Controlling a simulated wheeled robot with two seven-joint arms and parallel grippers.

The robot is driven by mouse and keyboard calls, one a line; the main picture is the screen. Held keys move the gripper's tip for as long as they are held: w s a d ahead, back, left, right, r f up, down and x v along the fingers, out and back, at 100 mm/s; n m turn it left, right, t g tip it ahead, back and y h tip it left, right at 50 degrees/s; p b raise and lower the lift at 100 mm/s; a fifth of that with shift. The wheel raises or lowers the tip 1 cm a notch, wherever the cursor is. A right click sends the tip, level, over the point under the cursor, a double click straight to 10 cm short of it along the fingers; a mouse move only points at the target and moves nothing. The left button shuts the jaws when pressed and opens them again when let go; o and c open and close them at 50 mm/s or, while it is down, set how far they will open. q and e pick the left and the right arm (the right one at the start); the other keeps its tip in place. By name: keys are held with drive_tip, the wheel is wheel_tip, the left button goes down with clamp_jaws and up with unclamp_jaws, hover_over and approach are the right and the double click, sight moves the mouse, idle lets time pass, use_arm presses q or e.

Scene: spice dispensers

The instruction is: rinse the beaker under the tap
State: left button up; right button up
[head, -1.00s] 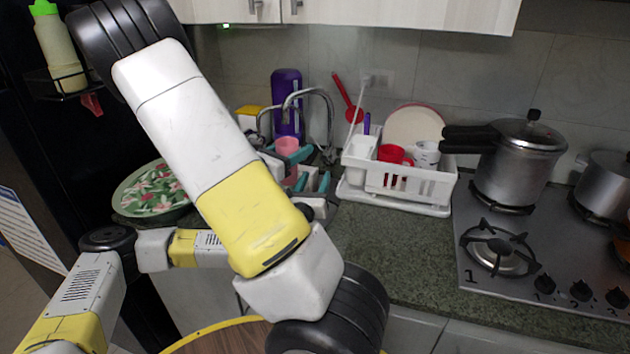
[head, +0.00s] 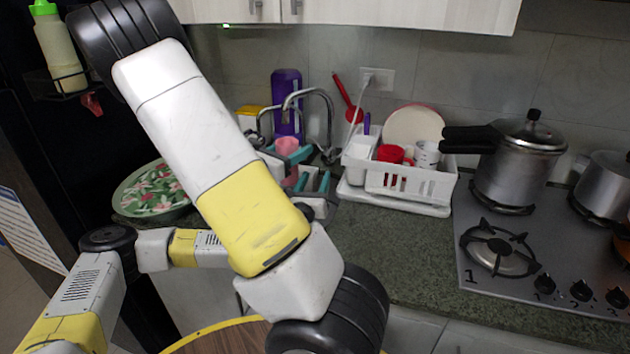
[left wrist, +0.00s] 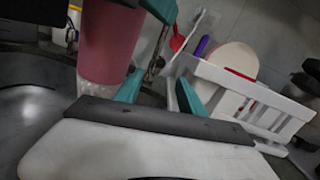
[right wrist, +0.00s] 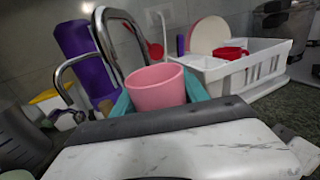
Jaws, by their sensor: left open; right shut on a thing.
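The pink beaker (head: 287,145) is at the sink, close to the curved metal tap (head: 310,92). My right gripper (head: 288,157) is shut on the beaker; its teal fingers hold the sides of the beaker (right wrist: 157,90) in the right wrist view. The tap (right wrist: 118,40) rises behind it there. I cannot tell whether the spout is right over the beaker's mouth. My left gripper (left wrist: 160,92) is open and empty, just below and beside the beaker (left wrist: 108,42). A pale glassy patch shows at the beaker's bottom; I cannot tell if it is water.
A white dish rack (head: 410,182) with a red cup and a plate stands right of the sink. A purple bottle (head: 287,90) stands behind the tap. A flowered bowl (head: 155,190) is at the left. A pressure cooker (head: 520,165) is on the stove. The counter before the rack is clear.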

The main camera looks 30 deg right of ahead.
drive_tip(key=shift+s+a+r, duration=0.4)
drive_tip(key=shift+s+r, duration=0.25)
drive_tip(key=shift+s, duration=0.1)
drive_tip(key=shift+s+a+r, duration=0.4)
drive_tip(key=shift+s+r, duration=0.3)
drive_tip(key=shift+s+a+r, duration=0.4)
drive_tip(key=shift+s+r, duration=0.25)
drive_tip(key=shift+s, duration=0.1)
